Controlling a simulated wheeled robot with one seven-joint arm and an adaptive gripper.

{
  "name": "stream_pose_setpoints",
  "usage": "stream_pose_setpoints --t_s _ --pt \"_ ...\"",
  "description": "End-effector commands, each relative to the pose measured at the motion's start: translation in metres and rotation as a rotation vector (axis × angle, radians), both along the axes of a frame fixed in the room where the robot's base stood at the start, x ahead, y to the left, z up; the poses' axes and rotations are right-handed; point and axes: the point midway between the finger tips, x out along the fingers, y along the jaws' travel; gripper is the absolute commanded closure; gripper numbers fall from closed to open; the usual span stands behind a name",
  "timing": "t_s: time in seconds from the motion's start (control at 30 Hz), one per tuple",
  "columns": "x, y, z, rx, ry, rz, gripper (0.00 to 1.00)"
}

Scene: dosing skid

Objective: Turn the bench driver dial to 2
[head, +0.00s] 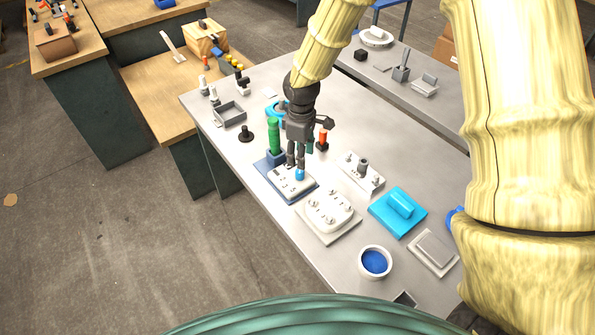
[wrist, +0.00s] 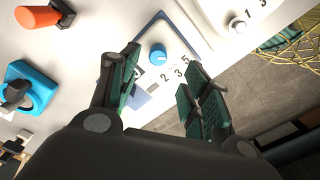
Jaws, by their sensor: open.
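The bench driver is a white-topped unit on a blue base (head: 285,189), with a green upright handle (head: 274,138) at its back left. Its dial is a small round blue knob (head: 300,174), which also shows in the wrist view (wrist: 158,54). Printed numbers including 2, 3 and 5 lie beside the knob; its pointer is too small to read. My gripper (head: 296,163) is over the unit, pointing down. In the wrist view my gripper (wrist: 163,76) is open, its padded fingers apart, with the knob beyond the gap between them. I cannot tell whether a finger touches it.
A white multi-knob unit (head: 331,210) stands close in front. A white box with a grey knob (head: 361,172) is to the right. An orange-handled item (head: 322,139) stands just behind my gripper.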

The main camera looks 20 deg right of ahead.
Motion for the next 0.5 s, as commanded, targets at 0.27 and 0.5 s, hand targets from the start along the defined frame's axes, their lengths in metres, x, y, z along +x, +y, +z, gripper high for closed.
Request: stream_pose_setpoints --t_s 0.27,0.5 --pt "-0.001 -0.001 -0.035 -0.002 0.003 0.0 0.53" --pt "-0.001 0.0 -0.063 -0.002 0.003 0.001 0.53"
